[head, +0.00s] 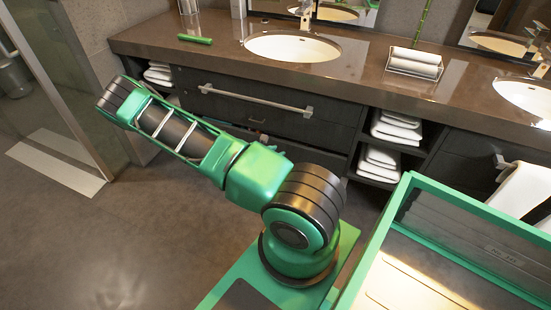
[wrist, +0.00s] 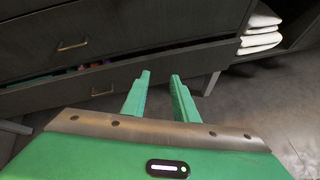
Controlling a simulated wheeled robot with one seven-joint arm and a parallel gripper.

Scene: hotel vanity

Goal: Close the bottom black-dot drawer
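The bottom drawer (wrist: 60,94) is a dark wood front low in the cabinet in the wrist view. It stands partly open, with a gap along its top edge and small coloured things (wrist: 72,70) showing inside. A small metal handle (wrist: 102,90) is on its front. No black dot can be made out. My gripper (wrist: 160,76) has two green fingers, apart and with nothing between them, in front of the drawer's right part. Whether they touch it is unclear. In the head view my arm hides most of the lower drawers, and my gripper cannot be seen.
A closed-looking upper drawer has its own handle (wrist: 72,46). White towels (wrist: 262,30) lie on shelves to the right. The brown counter (head: 215,48) holds a sink (head: 292,46) and a towel tray (head: 414,64). Open floor (head: 110,235) lies to the left.

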